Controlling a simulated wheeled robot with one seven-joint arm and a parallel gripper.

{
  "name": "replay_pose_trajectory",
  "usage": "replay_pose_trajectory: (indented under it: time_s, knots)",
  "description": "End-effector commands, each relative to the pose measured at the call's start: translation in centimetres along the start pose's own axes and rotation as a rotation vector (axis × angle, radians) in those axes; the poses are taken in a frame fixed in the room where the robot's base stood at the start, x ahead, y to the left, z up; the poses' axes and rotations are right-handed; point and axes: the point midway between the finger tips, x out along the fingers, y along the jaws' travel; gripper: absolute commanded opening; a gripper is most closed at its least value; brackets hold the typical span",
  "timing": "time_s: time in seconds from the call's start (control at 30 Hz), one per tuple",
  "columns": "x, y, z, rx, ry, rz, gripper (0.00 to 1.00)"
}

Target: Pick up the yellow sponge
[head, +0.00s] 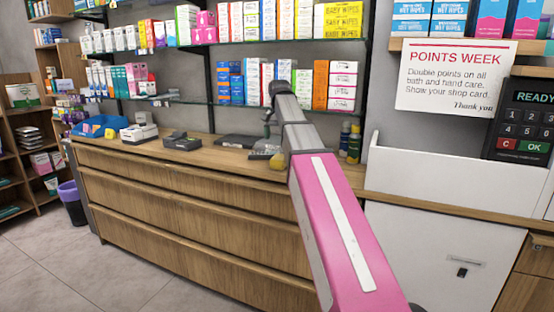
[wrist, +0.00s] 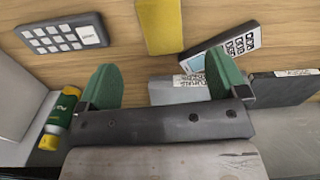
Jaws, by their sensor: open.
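The yellow sponge (wrist: 160,25) shows at the top middle of the wrist view as a plain yellow block on the wooden counter, cut off by the frame's top edge. A small yellow patch, seemingly the same sponge (head: 276,161), shows beside my arm on the counter in the head view, partly hidden. The sponge lies beyond the fingertips, roughly in line with the gap. In the head view my gripper is small and mostly hidden behind my arm.
In the wrist view, a keypad device (wrist: 60,35) lies left, a card terminal (wrist: 232,45) right, with a grey box (wrist: 178,90) and a dark box (wrist: 285,88) near the right finger. A green-and-yellow bottle (wrist: 60,112) is at lower left. Stocked shelves (head: 180,103) stand behind.

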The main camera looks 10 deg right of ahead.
Motion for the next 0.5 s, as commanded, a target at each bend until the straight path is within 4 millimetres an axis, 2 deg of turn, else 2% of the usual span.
replay_pose_trajectory:
  time_s: [0.17,0.5]
  knots:
    - [0.8,0.1,0.1,0.001,-0.001,0.0,0.92]
    - [5.2,0.1,0.1,0.001,-0.001,0.001,0.92]
